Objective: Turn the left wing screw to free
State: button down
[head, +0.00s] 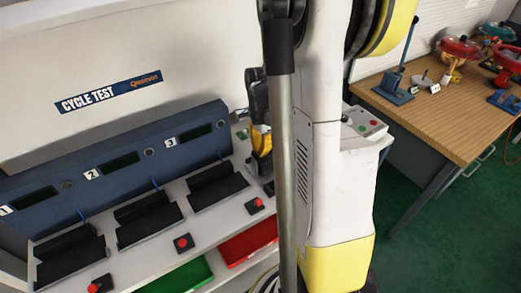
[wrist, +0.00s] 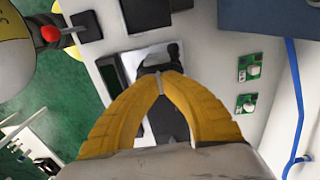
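My gripper (wrist: 161,75) shows as two yellow fingers in the wrist view, with their tips together and nothing visible between them. The tips are over a dark fixture (wrist: 160,52) on a light plate. I cannot tell whether they touch it. In the head view my yellow gripper (head: 262,140) is at the right end of the bench, partly hidden by my arm and a grey pole. I cannot make out the left wing screw in either view. The fingers or the arm may cover it.
The white bench has a blue panel (head: 120,165) with three numbered stations and black cradles (head: 150,217). Red buttons (head: 183,242) and a red bin (head: 248,241) lie in front. Two green boards (wrist: 249,68) and a blue cable (wrist: 296,100) are right of the fingers. A wooden table (head: 450,105) stands right.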

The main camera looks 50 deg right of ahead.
jog(key=shift+n, duration=0.3)
jog(key=n, duration=0.3)
jog(key=shift+n, duration=0.3)
jog(key=n, duration=0.4)
jog(key=shift+n+b, duration=0.3)
jog(key=shift+b, duration=0.1)
jog(key=n, duration=0.9)
dwell(0.3)
jog(key=c, duration=1.6)
grip_release()
